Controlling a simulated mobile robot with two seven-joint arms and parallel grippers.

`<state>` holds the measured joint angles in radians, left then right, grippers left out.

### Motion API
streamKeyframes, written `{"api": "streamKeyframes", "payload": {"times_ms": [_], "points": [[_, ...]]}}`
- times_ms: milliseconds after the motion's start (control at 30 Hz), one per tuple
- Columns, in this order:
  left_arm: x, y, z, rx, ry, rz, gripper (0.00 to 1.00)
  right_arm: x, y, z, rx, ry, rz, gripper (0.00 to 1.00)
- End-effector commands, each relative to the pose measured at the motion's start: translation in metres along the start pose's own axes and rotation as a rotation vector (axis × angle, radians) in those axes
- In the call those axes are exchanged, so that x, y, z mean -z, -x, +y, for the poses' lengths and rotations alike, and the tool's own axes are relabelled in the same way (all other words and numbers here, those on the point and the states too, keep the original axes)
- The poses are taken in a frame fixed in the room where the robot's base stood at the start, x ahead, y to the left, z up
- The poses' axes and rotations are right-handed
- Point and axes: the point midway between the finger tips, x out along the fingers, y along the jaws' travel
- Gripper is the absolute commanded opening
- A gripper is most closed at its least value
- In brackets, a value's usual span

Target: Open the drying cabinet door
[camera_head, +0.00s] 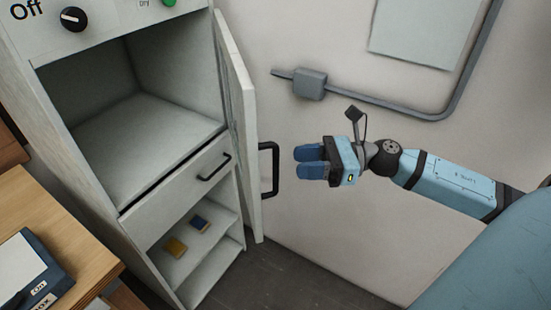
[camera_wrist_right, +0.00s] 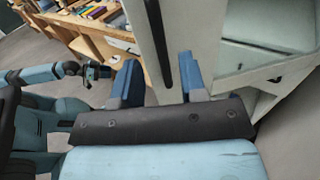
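The drying cabinet (camera_head: 185,15) stands at the left in the head view, its upper chamber open to view and empty. Its pale door (camera_head: 238,90) is swung wide open to the right, seen nearly edge-on. The door's black bar handle (camera_head: 275,170) faces right; it also shows in the wrist view (camera_wrist_right: 158,40), beyond and between the fingers. My right gripper (camera_head: 308,162) is open and empty, its blue fingertips just right of the handle and apart from it. My left gripper (camera_wrist_right: 98,72) shows small in the wrist view; its finger state is unclear.
A wooden desk (camera_head: 75,225) stands at left. A grey conduit (camera_head: 400,108) runs along the right wall.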

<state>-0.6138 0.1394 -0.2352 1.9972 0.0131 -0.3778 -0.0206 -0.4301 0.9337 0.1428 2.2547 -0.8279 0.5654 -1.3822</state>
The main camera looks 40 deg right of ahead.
Motion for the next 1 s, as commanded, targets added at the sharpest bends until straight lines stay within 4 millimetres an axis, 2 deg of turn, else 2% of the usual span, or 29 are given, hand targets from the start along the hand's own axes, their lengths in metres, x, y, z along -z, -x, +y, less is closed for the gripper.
{"api": "streamKeyframes", "payload": {"times_ms": [200, 400, 600, 867, 900, 1000], "points": [[0.004, 0.005, 0.0, 0.001, 0.0, -0.009, 0.43, -0.003, -0.031, -0.001, 0.0, 0.002, -0.001, 0.39], [0.01, 0.009, 0.0, 0.002, 0.0, -0.009, 0.43, -0.002, -0.051, -0.001, 0.001, 0.0, -0.001, 0.39], [0.014, 0.011, 0.0, 0.001, 0.0, -0.004, 0.43, 0.0, -0.06, -0.001, 0.002, -0.001, 0.0, 0.39], [0.015, 0.011, 0.0, 0.0, 0.0, -0.002, 0.43, 0.0, -0.061, 0.0, 0.002, -0.001, 0.0, 0.39], [0.015, 0.011, 0.0, 0.0, 0.0, -0.002, 0.43, 0.0, -0.061, 0.0, 0.002, -0.001, 0.0, 0.37], [0.015, 0.011, 0.001, 0.0, 0.0, -0.002, 0.43, 0.0, -0.061, 0.0, 0.002, -0.001, 0.0, 0.14]]}}
